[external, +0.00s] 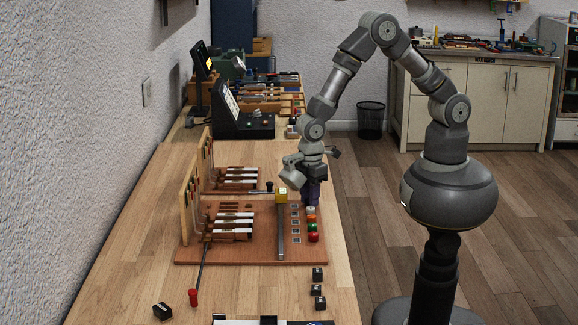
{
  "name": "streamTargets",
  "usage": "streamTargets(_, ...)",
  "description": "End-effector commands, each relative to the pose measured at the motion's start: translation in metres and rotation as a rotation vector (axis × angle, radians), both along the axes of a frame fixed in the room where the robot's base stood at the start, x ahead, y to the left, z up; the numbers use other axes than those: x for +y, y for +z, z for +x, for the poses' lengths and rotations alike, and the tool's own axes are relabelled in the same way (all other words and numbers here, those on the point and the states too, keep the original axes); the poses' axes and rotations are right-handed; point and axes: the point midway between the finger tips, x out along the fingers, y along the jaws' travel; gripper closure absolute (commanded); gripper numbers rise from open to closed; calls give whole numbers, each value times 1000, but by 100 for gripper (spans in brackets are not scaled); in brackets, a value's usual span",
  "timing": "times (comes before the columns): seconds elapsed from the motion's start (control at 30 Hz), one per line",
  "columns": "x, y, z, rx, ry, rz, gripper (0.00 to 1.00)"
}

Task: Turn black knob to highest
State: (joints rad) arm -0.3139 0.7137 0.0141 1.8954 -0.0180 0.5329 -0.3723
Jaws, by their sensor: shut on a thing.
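My gripper (311,203) points straight down at the far right edge of the reddish-brown board (262,254). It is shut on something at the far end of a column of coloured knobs. What it holds is hidden by the dark fingers, and I cannot make out a black knob there. In the same column, nearer the camera, are a pale knob (311,210), an orange knob (311,218), a green knob (313,228) and a red knob (313,237). A black-ended rod (269,186) lies left of my gripper.
A yellow block (281,196) sits at the far end of a grey rail (281,235) beside my gripper. Upright wooden piano-action parts (188,205) stand left. A red-handled tool (193,297) and several small dark blocks (318,274) lie in front. Bench wood between them is clear.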

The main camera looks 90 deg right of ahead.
Motion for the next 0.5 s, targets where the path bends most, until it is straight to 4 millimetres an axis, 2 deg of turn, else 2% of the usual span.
streamTargets(0.5,0,2,1,-2,-487,0,100)
